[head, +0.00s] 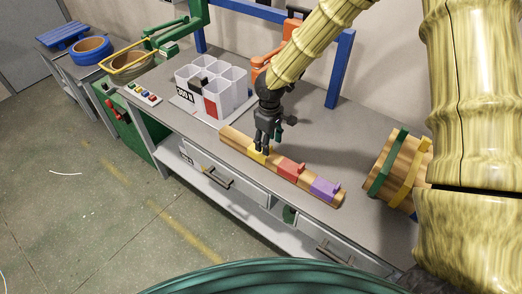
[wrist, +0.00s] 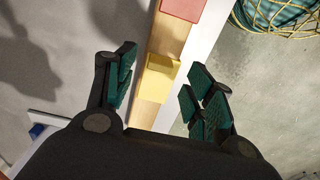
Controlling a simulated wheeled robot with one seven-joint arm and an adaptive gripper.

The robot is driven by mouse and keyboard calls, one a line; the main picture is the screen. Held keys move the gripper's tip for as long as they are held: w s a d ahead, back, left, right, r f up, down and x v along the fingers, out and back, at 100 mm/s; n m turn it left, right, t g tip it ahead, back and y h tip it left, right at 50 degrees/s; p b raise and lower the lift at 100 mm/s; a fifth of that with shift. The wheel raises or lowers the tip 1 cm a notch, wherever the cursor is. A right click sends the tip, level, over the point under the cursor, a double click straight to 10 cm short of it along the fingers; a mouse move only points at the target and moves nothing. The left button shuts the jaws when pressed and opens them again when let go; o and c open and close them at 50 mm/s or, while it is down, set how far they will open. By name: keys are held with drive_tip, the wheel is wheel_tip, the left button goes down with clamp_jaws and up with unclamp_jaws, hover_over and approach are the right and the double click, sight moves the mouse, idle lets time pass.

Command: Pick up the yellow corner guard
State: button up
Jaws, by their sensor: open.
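The yellow corner guard (head: 257,154) sits on a long wooden bar (head: 229,136) near the front edge of the workbench, left of a red guard (head: 291,168) and a purple guard (head: 324,188). In the wrist view the yellow guard (wrist: 162,74) lies on the bar between my fingers, a little beyond the fingertips. My gripper (head: 264,148) is open above the bar at the yellow guard, and it partly hides the guard in the head view. In the wrist view my gripper's (wrist: 158,72) green-padded fingers stand apart on either side of the bar, with nothing held.
A blue frame (head: 341,70) rises at the back. The bench between the bar and frame is mostly clear.

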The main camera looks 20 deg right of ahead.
sight(257, 156)
drive_tip(key=shift+d+f+p, duration=0.1)
drive_tip(key=shift+f+p, duration=0.35)
drive_tip(key=shift+f, duration=1.2)
drive_tip(key=c, duration=1)
